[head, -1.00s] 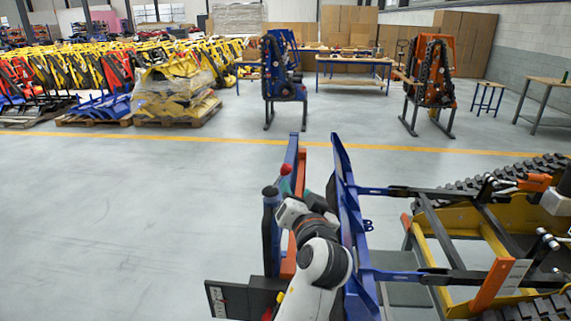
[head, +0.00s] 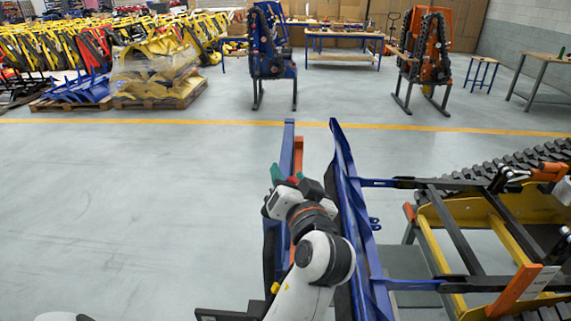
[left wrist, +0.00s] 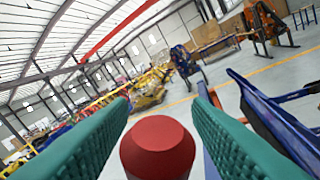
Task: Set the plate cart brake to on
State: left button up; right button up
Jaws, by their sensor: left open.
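A red round knob (left wrist: 158,148) stands between the two green fingers of my left gripper (left wrist: 160,125) in the left wrist view. The fingers are open, one on each side of it; I cannot tell whether either touches it. In the head view my left gripper (head: 284,177) is at the blue cart frame (head: 288,145), and only a little of the red knob (head: 293,180) shows beside it. My arm hides much of the frame behind it. No marking of the brake's setting is readable. My right gripper is not in view.
A blue panel (head: 346,190) stands close to the right of my left arm. A yellow tracked carrier (head: 433,235) is at the right. An orange upright (head: 298,155) stands by the blue frame. The floor at the left is open up to the yellow line.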

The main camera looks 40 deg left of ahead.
pick_arm(q)
jog(key=shift+r, duration=0.1)
grip_shut()
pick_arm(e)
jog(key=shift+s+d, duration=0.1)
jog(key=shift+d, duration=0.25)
